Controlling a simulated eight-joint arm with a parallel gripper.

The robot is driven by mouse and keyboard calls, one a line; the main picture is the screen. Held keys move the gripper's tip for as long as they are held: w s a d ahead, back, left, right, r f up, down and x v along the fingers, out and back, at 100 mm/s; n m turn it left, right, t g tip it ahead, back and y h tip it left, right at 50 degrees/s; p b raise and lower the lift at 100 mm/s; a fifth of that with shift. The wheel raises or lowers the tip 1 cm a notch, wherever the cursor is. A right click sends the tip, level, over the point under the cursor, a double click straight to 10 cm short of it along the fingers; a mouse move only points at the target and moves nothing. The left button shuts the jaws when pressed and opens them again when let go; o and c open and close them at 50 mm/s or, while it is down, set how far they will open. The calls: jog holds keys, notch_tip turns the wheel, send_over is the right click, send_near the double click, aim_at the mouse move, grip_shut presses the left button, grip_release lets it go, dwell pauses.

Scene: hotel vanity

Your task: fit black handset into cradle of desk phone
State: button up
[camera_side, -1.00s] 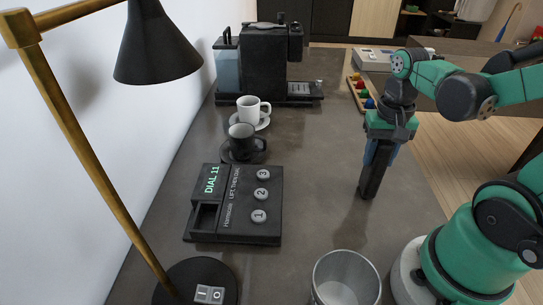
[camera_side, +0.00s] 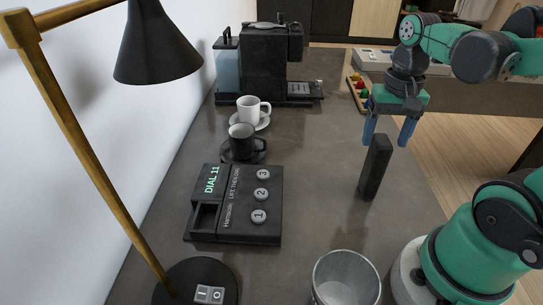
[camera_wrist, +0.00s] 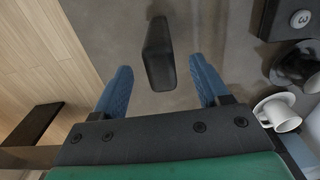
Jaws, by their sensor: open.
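The black handset (camera_side: 375,167) stands upright on the grey counter, near its right edge. It also shows from above in the wrist view (camera_wrist: 158,54). My gripper (camera_side: 388,140) is open above the handset, its two blue fingers spread to either side of the handset's top and apart from it. In the wrist view my gripper (camera_wrist: 160,82) holds nothing. The desk phone (camera_side: 234,205) lies flat on the counter to the left, its display reading "DIAL 11". Its cradle (camera_side: 205,218) on the left side is an empty recess.
A dark cup (camera_side: 242,142) and a white cup (camera_side: 249,109) on saucers stand behind the phone, with a coffee machine (camera_side: 268,62) beyond. A metal bin (camera_side: 345,280) and a lamp base (camera_side: 190,285) are in front. The counter between phone and handset is clear.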

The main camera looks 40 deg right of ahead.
notch_tip(320, 180, up, 7)
jog(key=shift+r, duration=0.1)
jog(key=w+a+f+n+t, duration=0.5)
jog(key=a+n, duration=0.1)
jog(key=n, duration=0.1)
jog(key=shift+w+a+h, duration=0.3)
jog(key=shift+w, duration=0.05)
jog(key=o, duration=0.5)
jog(key=shift+w+a+f+n+t, duration=0.25)
jog(key=shift+w+a+n+t, duration=0.05)
jog(key=shift+a+n+t, duration=0.3)
jog(key=shift+w+a+f+n+t, duration=0.2)
jog(key=shift+w+a+n+t, duration=0.05)
jog(key=shift+a+n+t, duration=0.3)
jog(key=shift+d, duration=0.1)
